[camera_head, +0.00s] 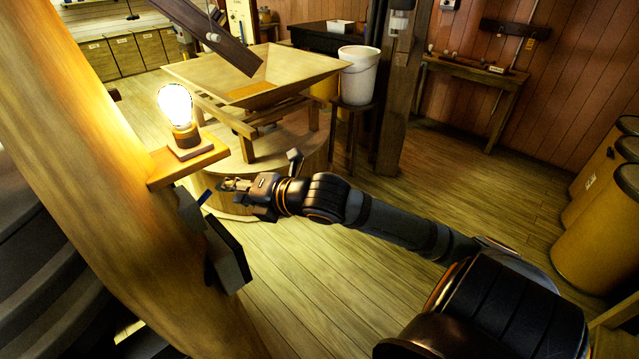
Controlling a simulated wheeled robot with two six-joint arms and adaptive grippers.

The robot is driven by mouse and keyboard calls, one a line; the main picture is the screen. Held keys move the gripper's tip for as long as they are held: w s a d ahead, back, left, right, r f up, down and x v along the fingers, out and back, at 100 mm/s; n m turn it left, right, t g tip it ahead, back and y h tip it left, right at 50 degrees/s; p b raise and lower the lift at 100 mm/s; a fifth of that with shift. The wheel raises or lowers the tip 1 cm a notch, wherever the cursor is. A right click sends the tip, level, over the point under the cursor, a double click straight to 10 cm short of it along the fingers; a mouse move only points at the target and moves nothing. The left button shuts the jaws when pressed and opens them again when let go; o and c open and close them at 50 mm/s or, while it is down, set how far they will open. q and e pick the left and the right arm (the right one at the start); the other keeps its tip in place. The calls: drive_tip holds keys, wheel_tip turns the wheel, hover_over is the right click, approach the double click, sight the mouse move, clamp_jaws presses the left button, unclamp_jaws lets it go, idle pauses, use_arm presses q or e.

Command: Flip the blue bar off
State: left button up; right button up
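A small blue bar (206,197) sticks out from a dark switch plate (191,211) on the side of the big wooden post. My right gripper (230,186) reaches in from the right and points left toward the bar. Its fingertips are close to the bar, slightly above and to the right of it in the picture. Whether they touch it, and whether the fingers are open or shut, is too small to tell. A lit bulb (176,105) stands on a wooden shelf (190,161) just above the bar. My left gripper is out of view.
A dark box (228,255) juts from the post below the bar. A wooden hopper (300,66) on a round base stands behind my gripper. A white bucket (358,76) stands on a stool. Barrels (600,225) line the right. The plank floor (330,290) is clear.

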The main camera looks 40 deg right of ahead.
drive_tip(key=w+d+f+m+h+p, duration=0.35)
drive_tip(key=d+f+m, duration=0.45)
drive_tip(key=d+f, duration=0.5)
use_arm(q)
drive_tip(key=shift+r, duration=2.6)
use_arm(e)
drive_tip(key=s+d+f+m+g+h, duration=0.2)
drive_tip(key=d+f+m, duration=0.4)
drive_tip(key=f, duration=0.9)
drive_tip(key=shift+s+d+g+h, duration=0.45)
drive_tip(key=shift+s+d, duration=0.65)
drive_tip(key=shift+d, duration=0.6)
